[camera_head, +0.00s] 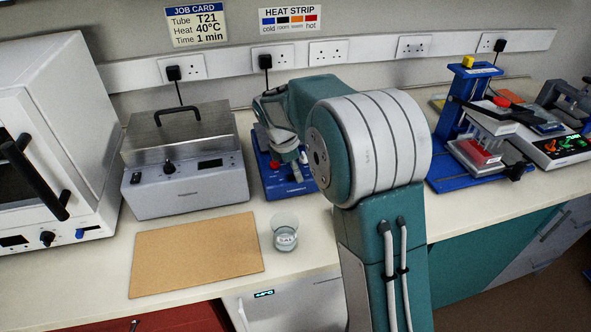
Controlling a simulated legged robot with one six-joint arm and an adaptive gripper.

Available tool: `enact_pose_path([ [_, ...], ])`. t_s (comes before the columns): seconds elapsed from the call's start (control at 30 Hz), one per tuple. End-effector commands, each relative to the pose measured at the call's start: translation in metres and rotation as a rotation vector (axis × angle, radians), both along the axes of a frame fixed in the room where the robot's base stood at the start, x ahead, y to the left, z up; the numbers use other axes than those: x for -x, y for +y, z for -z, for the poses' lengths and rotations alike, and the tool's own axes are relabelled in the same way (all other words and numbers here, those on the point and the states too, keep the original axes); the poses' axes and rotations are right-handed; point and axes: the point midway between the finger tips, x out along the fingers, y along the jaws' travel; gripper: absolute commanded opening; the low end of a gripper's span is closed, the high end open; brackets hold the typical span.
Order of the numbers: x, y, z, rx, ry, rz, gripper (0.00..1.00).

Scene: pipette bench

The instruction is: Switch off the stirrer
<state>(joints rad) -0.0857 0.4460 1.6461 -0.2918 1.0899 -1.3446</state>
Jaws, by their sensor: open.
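A low blue bench device (291,188), which looks like the stirrer, stands at the back of the bench, right of the metal-lidded bath. It has a red knob (274,166) on its left side and a small pale label on its front. My arm hides its right part and much of its top. My gripper (289,154) is over this device, pointing down just right of the red knob. The jaws are open, but the fingertips are small and I cannot tell whether they touch anything.
A grey bath (187,190) with a metal lid and a white oven (50,110) stand to the left. A brown mat (195,253) and a beaker (285,233) are in front. A blue stand (452,120) and a device with a lit display (560,150) are at right.

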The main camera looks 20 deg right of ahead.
Motion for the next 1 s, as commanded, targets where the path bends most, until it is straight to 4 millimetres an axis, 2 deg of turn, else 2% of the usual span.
enact_pose_path([
  [0.17,-0.001,0.007,-0.025,0.000,-0.005,-0.001,0.63],
  [0.4,-0.002,0.021,-0.074,0.000,-0.005,-0.002,0.63],
  [0.6,-0.002,0.029,-0.103,0.000,-0.003,-0.002,0.63],
  [0.77,-0.002,0.032,-0.112,0.000,0.000,-0.001,0.63],
  [1.0,-0.002,0.032,-0.113,0.001,0.000,-0.001,0.63],
])
